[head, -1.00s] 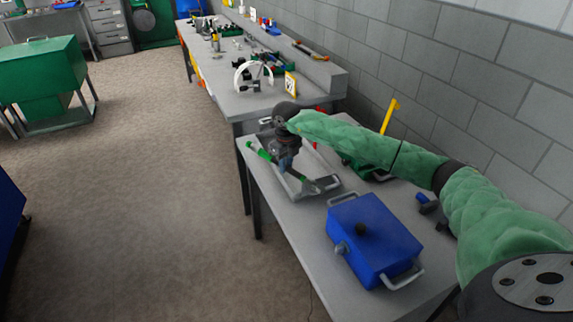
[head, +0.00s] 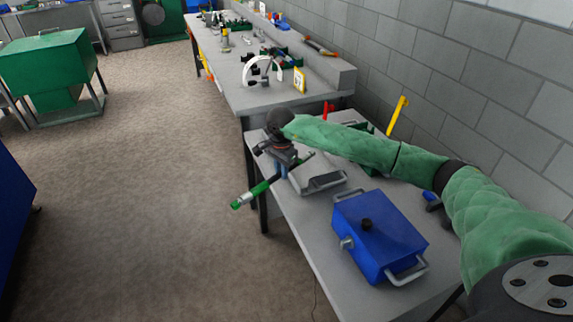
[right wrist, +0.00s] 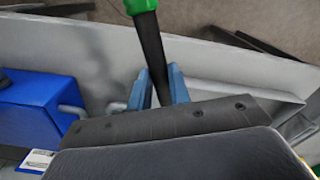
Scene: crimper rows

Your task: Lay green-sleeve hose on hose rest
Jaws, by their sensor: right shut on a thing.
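The green-sleeve hose (head: 258,190), a dark hose with bright green parts, is held tilted above the near bench. Its lower-left end reaches out past the bench edge over the floor. My right gripper (head: 281,172) is shut on the hose. In the right wrist view the blue fingers (right wrist: 158,92) straddle the black length of the hose (right wrist: 152,50), with a green part (right wrist: 141,5) beyond. A white arched stand (head: 262,70) is on the far bench; I cannot tell whether it is the hose rest. My left gripper is not in view.
A grey tray (head: 325,181) lies under the gripper on the near bench. A blue box with handles (head: 378,233) stands in front of it. The far bench (head: 244,97) holds a yellow sign (head: 299,79) and several tools. A block wall runs along the right.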

